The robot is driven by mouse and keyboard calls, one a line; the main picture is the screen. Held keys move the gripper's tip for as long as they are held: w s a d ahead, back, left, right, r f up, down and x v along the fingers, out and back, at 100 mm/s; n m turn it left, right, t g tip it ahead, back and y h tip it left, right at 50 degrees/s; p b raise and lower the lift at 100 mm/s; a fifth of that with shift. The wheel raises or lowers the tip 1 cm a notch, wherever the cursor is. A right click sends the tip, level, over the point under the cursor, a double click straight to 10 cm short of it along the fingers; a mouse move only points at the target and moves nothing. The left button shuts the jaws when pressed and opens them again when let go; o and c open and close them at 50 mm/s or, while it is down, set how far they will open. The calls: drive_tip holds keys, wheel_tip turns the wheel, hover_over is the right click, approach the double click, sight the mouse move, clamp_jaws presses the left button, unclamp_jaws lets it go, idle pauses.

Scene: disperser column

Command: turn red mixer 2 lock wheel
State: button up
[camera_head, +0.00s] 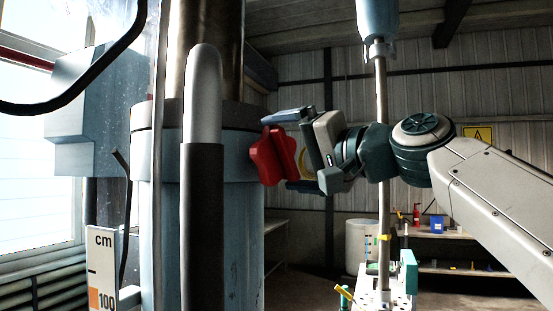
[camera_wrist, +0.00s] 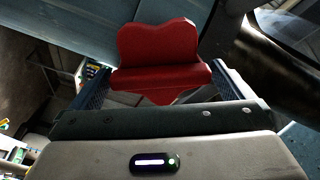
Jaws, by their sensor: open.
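The red lock wheel (camera_head: 272,156) is a lobed knob on the right side of the blue-grey column (camera_head: 222,215) in the head view. My gripper (camera_head: 290,152) is at the wheel, coming from the right, with its fingers open. In the wrist view the red wheel (camera_wrist: 163,55) sits between the two blue-grey fingers of my gripper (camera_wrist: 160,80), one on each side of it. The fingers are around the wheel; I cannot tell whether they touch it. The wheel's lower part is partly hidden by my gripper body.
A dark upright cylinder with a grey rounded top (camera_head: 204,100) stands in front of the column. A thin metal shaft (camera_head: 383,130) rises behind my arm. A shelf (camera_head: 440,233) with small items stands at the back right. A cm scale (camera_head: 102,270) is at the lower left.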

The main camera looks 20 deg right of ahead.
drive_tip(key=b+v, duration=0.1)
drive_tip(key=v, duration=0.9)
drive_tip(key=shift+s+d+b, duration=0.2)
drive_tip(key=shift+s+b, duration=0.1)
drive_tip(key=shift+b, duration=0.1)
drive_tip(key=shift+f, duration=0.1)
